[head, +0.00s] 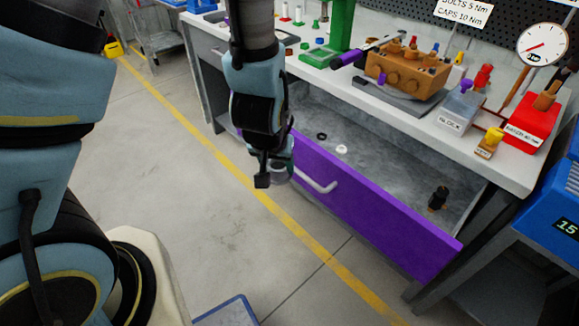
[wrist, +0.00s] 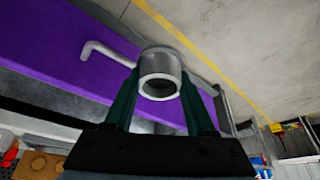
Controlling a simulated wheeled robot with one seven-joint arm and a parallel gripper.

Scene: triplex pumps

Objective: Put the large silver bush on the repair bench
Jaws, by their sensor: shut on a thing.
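My gripper (head: 271,174) hangs in front of the open purple drawer, beside its handle. In the wrist view my gripper (wrist: 160,100) is shut on the large silver bush (wrist: 160,64), a short hollow metal cylinder held between two green fingers. The bush shows small at the fingertips in the head view (head: 279,172), partly hidden by the gripper. The repair bench (head: 410,130) stands behind and above the drawer, with its light top bearing several parts. The bush is apart from the bench top, out over the floor side of the drawer.
The purple drawer (head: 390,205) stands open with a silver handle (head: 316,183); a black ring, a white ring and a dark fitting lie inside. An orange pump block (head: 405,75), labelled bins and a red box (head: 532,112) crowd the bench top.

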